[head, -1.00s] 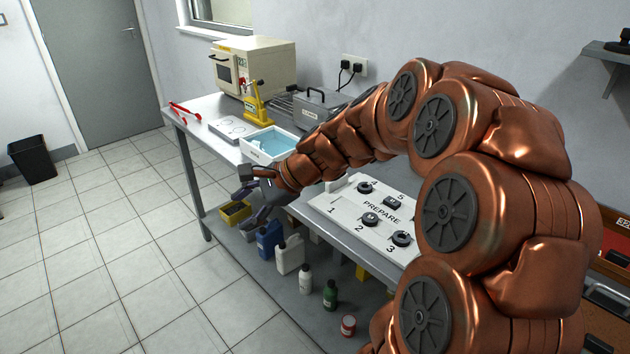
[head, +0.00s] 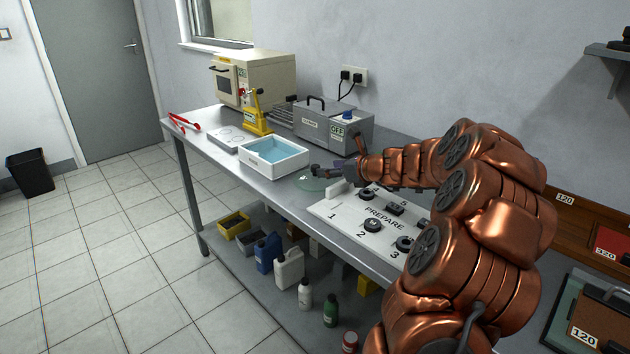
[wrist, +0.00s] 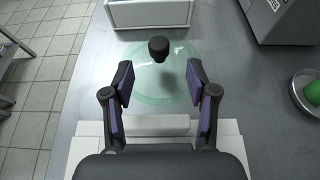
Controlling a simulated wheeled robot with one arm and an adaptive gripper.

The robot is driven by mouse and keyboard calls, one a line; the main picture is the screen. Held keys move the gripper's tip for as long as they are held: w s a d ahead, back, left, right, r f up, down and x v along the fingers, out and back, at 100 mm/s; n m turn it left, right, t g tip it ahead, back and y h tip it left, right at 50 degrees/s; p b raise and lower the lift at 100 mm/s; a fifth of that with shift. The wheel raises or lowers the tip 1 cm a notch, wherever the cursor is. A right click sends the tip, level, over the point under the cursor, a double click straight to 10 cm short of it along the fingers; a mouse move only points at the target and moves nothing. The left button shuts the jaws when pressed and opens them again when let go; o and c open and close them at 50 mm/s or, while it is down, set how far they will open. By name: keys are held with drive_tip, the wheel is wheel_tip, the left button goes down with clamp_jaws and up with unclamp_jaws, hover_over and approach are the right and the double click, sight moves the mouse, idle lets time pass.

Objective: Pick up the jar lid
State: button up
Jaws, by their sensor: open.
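The jar lid (wrist: 138,88) is a pale green glass disc with a black knob (wrist: 158,49) standing up from it. It lies on the metal bench, and in the head view the lid (head: 312,184) shows between the white tub and the white board, partly hidden by my gripper. My gripper (wrist: 160,79) is open and empty in the wrist view, its two purple-padded fingers spread over the near part of the lid. The knob is a little beyond the fingertips, about midway between them. In the head view my gripper (head: 338,171) is low, beside the lid.
A white tub of blue liquid (head: 303,161) stands just beyond the lid. A white board marked PREPARE (head: 345,221) with several black knobs lies on the near side. A grey box (head: 318,131) stands toward the wall. A bowl with a green item (wrist: 301,101) is at the right.

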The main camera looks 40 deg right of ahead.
sight(315, 174)
drive_tip(key=shift+x, duration=2.55)
drive_tip(key=shift+f, duration=0.1)
drive_tip(key=shift+s, duration=0.1)
clamp_jaws()
